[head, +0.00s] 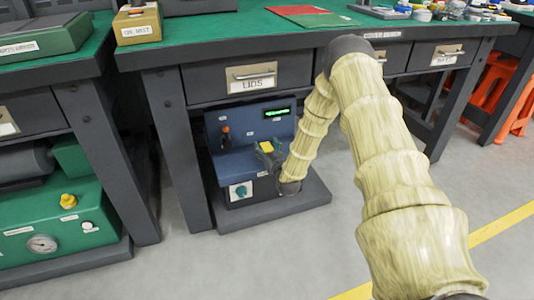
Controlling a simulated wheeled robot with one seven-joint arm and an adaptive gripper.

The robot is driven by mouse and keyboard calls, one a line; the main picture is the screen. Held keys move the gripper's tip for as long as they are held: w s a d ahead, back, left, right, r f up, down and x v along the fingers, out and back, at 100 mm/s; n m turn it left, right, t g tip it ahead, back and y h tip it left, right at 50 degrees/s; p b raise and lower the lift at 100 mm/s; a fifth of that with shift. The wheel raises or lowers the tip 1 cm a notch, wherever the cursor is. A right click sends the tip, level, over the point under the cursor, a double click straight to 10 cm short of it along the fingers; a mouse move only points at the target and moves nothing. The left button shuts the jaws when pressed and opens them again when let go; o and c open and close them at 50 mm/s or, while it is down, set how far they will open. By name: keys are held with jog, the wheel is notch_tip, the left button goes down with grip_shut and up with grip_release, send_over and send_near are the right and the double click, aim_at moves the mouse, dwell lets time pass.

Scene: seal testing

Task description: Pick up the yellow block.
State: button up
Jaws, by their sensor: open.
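A small yellow block (266,147) sits on the blue machine (225,152) under the workbench, near the middle of its sloped front. My gripper (268,158) is at the end of my sleeved arm, right at the machine and close to the block. The gripper is dark, small and partly hidden by my arm's end, so its fingers are hard to make out. It is open. I cannot tell whether the fingers touch the block or stand around it.
The workbench (213,55) with a "LIDS" drawer (252,77) hangs over the machine. A bench leg (180,150) stands left of it. The machine rests on a dark base plate (312,199). A green unit (60,220) stands left; orange stools (515,100) stand right. Floor in front is clear.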

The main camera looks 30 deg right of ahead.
jog(key=c, duration=1.3)
jog(key=shift+c, duration=0.2)
